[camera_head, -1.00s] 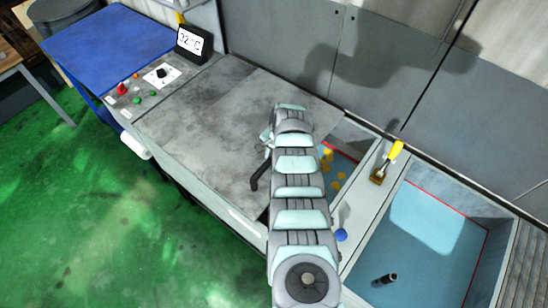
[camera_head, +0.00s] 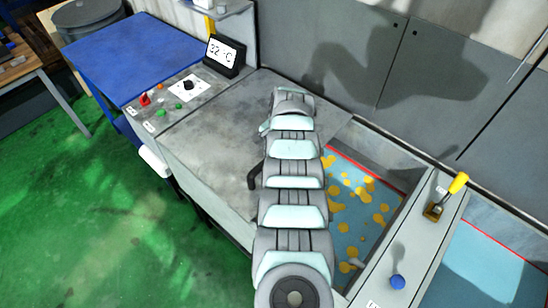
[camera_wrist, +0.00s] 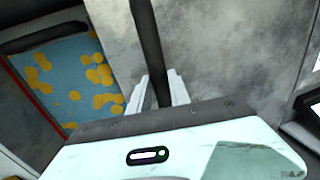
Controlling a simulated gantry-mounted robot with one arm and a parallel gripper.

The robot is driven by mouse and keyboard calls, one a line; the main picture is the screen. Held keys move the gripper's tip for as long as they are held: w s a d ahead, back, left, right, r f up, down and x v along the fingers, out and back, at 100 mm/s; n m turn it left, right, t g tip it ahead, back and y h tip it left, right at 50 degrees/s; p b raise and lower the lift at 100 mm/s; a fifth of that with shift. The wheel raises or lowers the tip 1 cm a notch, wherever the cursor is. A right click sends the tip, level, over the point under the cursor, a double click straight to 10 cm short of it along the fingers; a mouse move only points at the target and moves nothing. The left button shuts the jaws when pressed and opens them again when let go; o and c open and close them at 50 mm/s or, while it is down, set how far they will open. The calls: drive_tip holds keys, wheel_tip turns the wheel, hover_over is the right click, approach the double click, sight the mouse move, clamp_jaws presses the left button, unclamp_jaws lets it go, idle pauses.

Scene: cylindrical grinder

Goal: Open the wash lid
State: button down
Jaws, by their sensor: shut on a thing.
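The wash lid (camera_head: 215,135) is a grey, smudged metal plate over the wash tank. It lies back to the left, leaving a wide opening over the blue basin with yellow blotches (camera_head: 360,205). Its black bar handle (camera_head: 253,178) shows at the left edge of my arm. In the wrist view, my gripper (camera_wrist: 162,88) has its two pale fingers on either side of the black handle (camera_wrist: 148,40), shut on it, with the lid surface (camera_wrist: 225,60) behind. In the head view my arm hides the fingers and part of the lid.
A control panel with buttons (camera_head: 178,95) and a temperature display (camera_head: 222,55) stand beyond the lid's left end. A yellow-handled lever (camera_head: 457,184) and a blue knob (camera_head: 397,282) sit on the ledge right of the opening. Grey panels (camera_head: 440,90) rise behind.

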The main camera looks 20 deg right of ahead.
idle(0.3)
drive_tip(key=c, duration=1.2)
unclamp_jaws()
drive_tip(key=shift+c, duration=0.2)
wheel_tip(320, 180, up, 3)
drive_tip(key=shift+s+r+p, duration=0.1)
drive_tip(key=shift+s+p, duration=0.05)
drive_tip(key=shift+p, duration=0.95)
drive_tip(key=shift+s+d+r, duration=0.1)
drive_tip(key=shift+d+r, duration=0.05)
drive_tip(key=shift+r, duration=0.15)
wheel_tip(320, 180, up, 7)
drive_tip(key=s+b, duration=0.1)
drive_tip(key=shift+s+d, duration=0.15)
drive_tip(key=shift+d, duration=0.2)
drive_tip(key=shift+f, duration=0.1)
drive_tip(key=shift+s, duration=0.1)
